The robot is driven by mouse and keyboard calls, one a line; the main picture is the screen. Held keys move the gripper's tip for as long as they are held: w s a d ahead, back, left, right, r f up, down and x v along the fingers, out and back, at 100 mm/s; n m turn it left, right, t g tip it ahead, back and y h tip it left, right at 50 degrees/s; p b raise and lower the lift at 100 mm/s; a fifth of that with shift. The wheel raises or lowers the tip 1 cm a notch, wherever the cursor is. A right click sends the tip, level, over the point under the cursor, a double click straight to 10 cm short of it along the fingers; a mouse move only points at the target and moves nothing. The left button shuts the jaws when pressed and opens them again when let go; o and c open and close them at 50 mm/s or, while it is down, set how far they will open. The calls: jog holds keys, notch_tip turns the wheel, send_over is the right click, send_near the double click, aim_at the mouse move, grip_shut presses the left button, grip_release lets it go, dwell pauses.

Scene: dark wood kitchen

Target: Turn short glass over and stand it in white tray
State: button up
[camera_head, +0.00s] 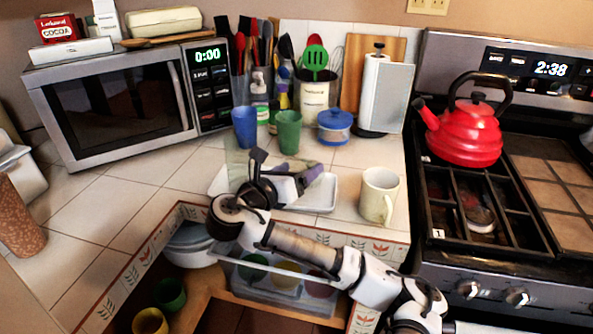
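The white tray (325,196) lies on the tiled counter, partly hidden behind my gripper and arm. My gripper (281,168) is over the tray's left and middle part, with dark fingers pointing to the back. Whether its fingers are open or shut is unclear. A pale, see-through greenish patch shows beside and behind the gripper; I cannot tell if it is the short glass or something lying in the tray. A small purple thing shows at the gripper's right side. No short glass is clearly recognisable.
A blue cup (245,127) and a green cup (289,132) stand behind the tray. A blue lidded pot (334,127) and a cream mug (378,195) are to the right. The red kettle (467,137) stands on the stove. Counter left of the tray is clear.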

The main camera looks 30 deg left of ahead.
jog(key=o, duration=0.3)
jog(key=shift+s+a+r+p, duration=0.1)
jog(key=shift+s+p, duration=0.25)
jog(key=shift+s, duration=0.25)
jog(key=shift+s+a+r+p, duration=0.1)
jog(key=shift+s+p, duration=0.25)
jog(key=shift+s, duration=0.25)
jog(key=s, duration=0.3)
jog(key=s+r+p, duration=0.1)
jog(key=s, duration=0.3)
jog(key=s+p, duration=0.1)
jog(key=s, duration=0.3)
jog(key=shift+s+a+r, duration=0.15)
jog(key=shift+a, duration=0.25)
